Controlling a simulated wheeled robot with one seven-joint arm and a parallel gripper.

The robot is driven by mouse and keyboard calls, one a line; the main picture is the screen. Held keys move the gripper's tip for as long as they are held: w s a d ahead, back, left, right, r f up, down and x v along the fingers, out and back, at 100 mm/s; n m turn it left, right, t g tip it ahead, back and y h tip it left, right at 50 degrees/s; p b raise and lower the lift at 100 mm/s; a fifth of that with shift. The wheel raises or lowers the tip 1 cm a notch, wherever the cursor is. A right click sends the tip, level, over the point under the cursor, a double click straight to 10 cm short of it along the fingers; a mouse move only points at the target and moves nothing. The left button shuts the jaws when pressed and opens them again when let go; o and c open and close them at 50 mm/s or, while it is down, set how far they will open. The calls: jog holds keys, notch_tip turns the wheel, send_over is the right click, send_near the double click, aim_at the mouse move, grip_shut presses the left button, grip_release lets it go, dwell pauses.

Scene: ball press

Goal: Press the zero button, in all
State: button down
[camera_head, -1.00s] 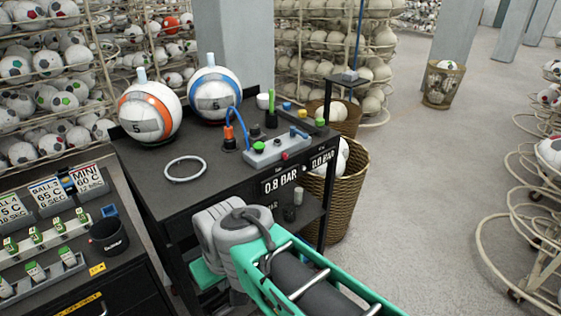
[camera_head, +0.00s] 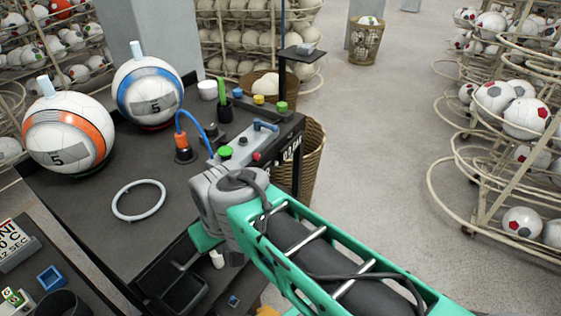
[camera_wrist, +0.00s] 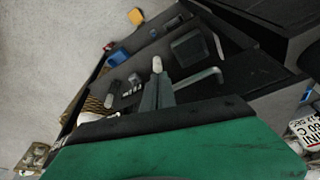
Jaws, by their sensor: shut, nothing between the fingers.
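A grey control unit (camera_head: 245,146) sits at the right end of the dark bench. It carries a green knob (camera_head: 226,152), a red button (camera_head: 256,156) and a blue handle (camera_head: 266,127). I cannot read which one is the zero button. The pressure display (camera_head: 293,148) on the front edge is partly hidden by my arm. My gripper's narrow grey fingers show shut in the wrist view (camera_wrist: 158,88), empty, pointing at lower dark surfaces. In the head view, my wrist is at the bench's front edge, in front of the control unit, and hides the fingertips.
Blue, yellow (camera_head: 259,99) and green buttons stand behind the unit. An orange ball (camera_head: 68,135), a blue ball (camera_head: 148,92) and a ring (camera_head: 139,200) are on the bench (camera_head: 85,205).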

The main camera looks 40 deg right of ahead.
aim_at(276, 163)
jog(key=s+d+f+m+g, duration=0.1)
jog(key=s+d+f+m, duration=0.25)
jog(key=d, duration=0.45)
jog(key=s+d+f+m+y, duration=0.1)
jog(key=s+d+f+m, duration=0.2)
jog(key=d, duration=0.6)
jog(key=s+d+f+m+g, duration=0.1)
jog(key=s+d+f+m, duration=0.1)
jog(key=d+f+m, duration=0.45)
jog(key=w+d+r+n+t, duration=0.2)
jog(key=w+d+n+t, duration=0.3)
jog(key=d, duration=0.4)
jog(key=w+r+n+t+y, duration=0.1)
jog(key=w+r+n+t, duration=0.1)
jog(key=w+r, duration=0.5)
jog(key=shift+w+d+r+n, duration=0.25)
jog(key=shift+w+d+n, duration=0.2)
jog(key=shift+w+n, duration=0.25)
jog(key=w+a+b, duration=0.1)
jog(key=w+a, duration=0.2)
jog(key=w, duration=0.5)
jog(key=shift+w, duration=0.2)
